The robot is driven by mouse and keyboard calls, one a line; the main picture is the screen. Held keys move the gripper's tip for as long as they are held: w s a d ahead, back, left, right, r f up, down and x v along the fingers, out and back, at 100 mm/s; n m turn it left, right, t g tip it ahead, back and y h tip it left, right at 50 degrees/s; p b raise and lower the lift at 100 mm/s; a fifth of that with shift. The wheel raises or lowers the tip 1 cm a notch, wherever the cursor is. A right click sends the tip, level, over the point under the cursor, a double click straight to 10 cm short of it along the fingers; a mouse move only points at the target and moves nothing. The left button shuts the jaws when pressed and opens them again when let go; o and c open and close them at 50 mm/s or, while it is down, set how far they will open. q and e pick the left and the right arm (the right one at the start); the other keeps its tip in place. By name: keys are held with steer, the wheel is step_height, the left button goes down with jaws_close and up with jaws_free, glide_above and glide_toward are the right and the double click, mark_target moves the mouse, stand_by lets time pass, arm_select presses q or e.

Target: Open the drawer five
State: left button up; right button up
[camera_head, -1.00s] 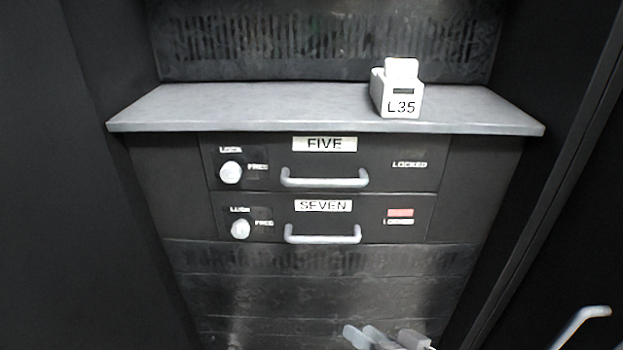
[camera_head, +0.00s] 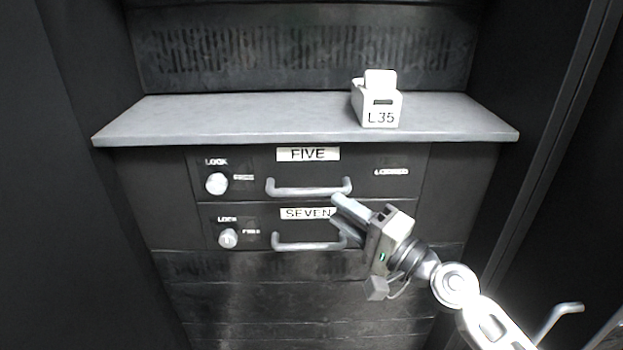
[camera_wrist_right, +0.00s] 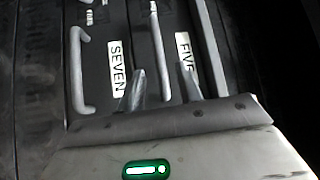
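Drawer five (camera_head: 355,170) is the upper of two dark drawers under a grey shelf and is closed. Its bar handle (camera_head: 308,192) runs level under the FIVE label (camera_head: 308,154). A round white knob (camera_head: 217,183) sits at its left, beside a LOCK mark. My right gripper (camera_head: 336,212) is in front of the drawers, just below the right end of that handle, and overlaps drawer seven in the picture. My left gripper is not in view.
Drawer seven (camera_head: 380,220), with its own handle (camera_head: 303,246) and knob (camera_head: 228,238), is closed below. A white box marked L35 (camera_head: 377,108) stands on the grey shelf (camera_head: 230,118). Dark walls flank both sides. A light handle (camera_head: 560,315) shows at the lower right.

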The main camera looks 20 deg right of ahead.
mark_target(314, 195)
steer(key=p+x, duration=0.1)
steer(key=x, duration=0.6)
steer(key=shift+w+a+p, duration=0.15)
steer(key=shift+w+p, duration=0.2)
jaws_close()
